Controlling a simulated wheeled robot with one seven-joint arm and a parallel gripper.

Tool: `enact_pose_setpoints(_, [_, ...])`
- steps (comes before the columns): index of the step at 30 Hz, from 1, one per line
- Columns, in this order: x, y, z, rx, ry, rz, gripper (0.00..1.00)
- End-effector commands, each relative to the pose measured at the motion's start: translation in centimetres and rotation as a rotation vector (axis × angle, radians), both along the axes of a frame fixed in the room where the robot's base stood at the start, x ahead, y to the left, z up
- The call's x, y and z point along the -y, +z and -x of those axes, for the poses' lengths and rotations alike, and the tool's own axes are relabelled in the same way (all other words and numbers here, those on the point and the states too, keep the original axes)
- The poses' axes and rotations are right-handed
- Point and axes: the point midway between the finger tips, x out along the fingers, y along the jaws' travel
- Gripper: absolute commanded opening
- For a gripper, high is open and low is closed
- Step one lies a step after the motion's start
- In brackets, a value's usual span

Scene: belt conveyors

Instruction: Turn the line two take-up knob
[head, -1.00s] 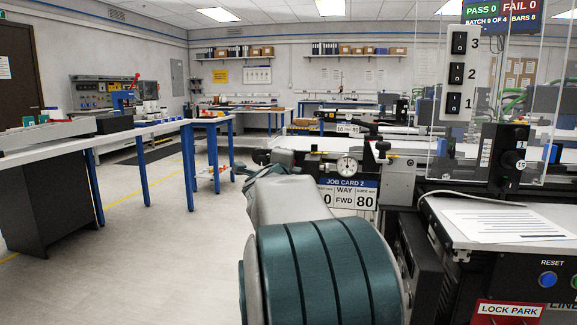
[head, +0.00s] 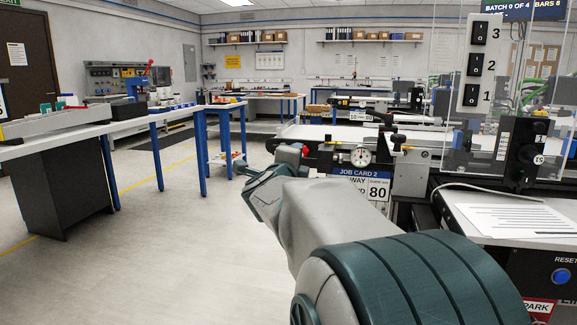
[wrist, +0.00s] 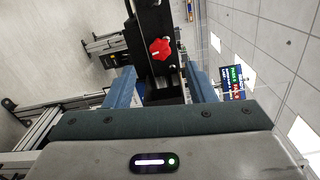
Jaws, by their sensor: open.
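A red lobed knob (wrist: 160,48) sits on a black bracket in the wrist view, beyond the fingertips and roughly centred between them. In the head view a small red part (head: 305,151) shows at the left end of the conveyor with the Job Card 2 sign (head: 358,186); it looks like the same knob. My gripper (wrist: 163,82) is open, with its two blue-grey fingers apart and nothing visible held between them. The knob appears apart from the fingers. In the head view my gripper (head: 262,178) is partly hidden by my own wrist and forearm.
A round dial gauge (head: 361,156) and the conveyor frame stand right of my gripper. A switch panel (head: 479,64) and a clear guard are at the right. Blue-legged benches (head: 155,150) stand left, with open floor between.

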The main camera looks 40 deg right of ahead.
Motion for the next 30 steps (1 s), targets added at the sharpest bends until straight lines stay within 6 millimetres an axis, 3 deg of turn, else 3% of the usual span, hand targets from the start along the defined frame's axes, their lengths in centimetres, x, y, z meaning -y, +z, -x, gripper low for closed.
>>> enact_pose_setpoints(6, [-3.3, 0.2, 2.8, 0.0, 0.003, 0.0, 0.5])
enact_pose_setpoints(12, [-5.0, 0.1, 4.2, 0.0, 0.002, -0.001, 0.5])
enact_pose_setpoints(30, [-5.4, 0.0, 4.5, 0.0, 0.002, -0.001, 0.5])
